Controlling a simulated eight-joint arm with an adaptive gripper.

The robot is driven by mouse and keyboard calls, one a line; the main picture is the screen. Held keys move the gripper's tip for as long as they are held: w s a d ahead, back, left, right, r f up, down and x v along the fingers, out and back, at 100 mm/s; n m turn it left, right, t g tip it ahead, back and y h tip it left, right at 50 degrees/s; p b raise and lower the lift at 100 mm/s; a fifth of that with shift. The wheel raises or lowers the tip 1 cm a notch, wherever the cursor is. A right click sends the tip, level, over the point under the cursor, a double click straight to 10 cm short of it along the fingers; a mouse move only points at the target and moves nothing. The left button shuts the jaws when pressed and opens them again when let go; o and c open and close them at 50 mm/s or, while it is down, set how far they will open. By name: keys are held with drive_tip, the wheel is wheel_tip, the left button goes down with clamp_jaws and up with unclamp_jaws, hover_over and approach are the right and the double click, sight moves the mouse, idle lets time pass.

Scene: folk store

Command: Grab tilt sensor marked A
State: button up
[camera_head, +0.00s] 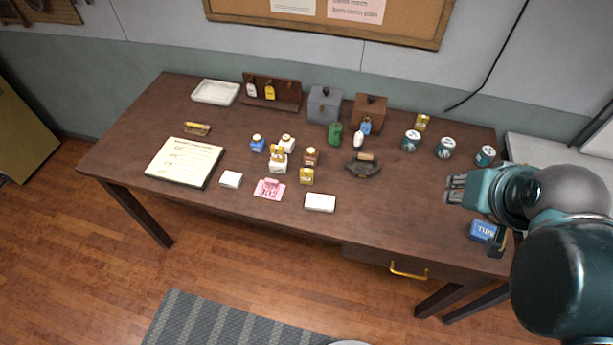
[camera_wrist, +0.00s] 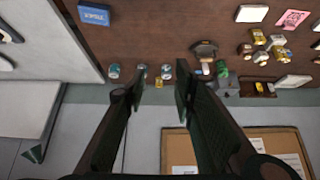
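My gripper (camera_head: 455,188) is over the right part of the dark wooden table, with its fingers toward the left. In the wrist view my gripper (camera_wrist: 155,92) is open, with nothing between its two dark fingers. I cannot pick out a tilt sensor marked A; the markings on the small items are too small to read. Small items that stand on the table include a yellow one (camera_head: 421,122) at the back right, another yellow one (camera_head: 306,176) at the front middle, a brown one (camera_head: 311,156), a blue one (camera_head: 258,144) and a green one (camera_head: 335,133). All are apart from my gripper.
Three teal-and-white cans (camera_head: 445,148) stand between my gripper and the back edge. A dark iron (camera_head: 363,166) is left of my gripper, a blue box (camera_head: 482,230) near the front right. Grey (camera_head: 324,105) and brown (camera_head: 369,111) boxes stand at the back. The front right tabletop is mostly clear.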

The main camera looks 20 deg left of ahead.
idle(0.4)
drive_tip(key=w+a+f+m+g+b, duration=0.25)
drive_tip(key=w+a+m, duration=0.25)
drive_tip(key=w+a, duration=0.55)
drive_tip(key=m+g+h+b, duration=0.2)
drive_tip(key=m+g+h, duration=0.25)
drive_tip(key=m, duration=0.75)
approach(307, 176)
wheel_tip(307, 176, down, 2)
drive_tip(key=w, duration=0.1)
drive_tip(key=shift+w+f, duration=0.1)
drive_tip(key=shift+w, duration=0.1)
drive_tip(key=shift+d, duration=0.1)
drive_tip(key=shift+x, duration=1.3)
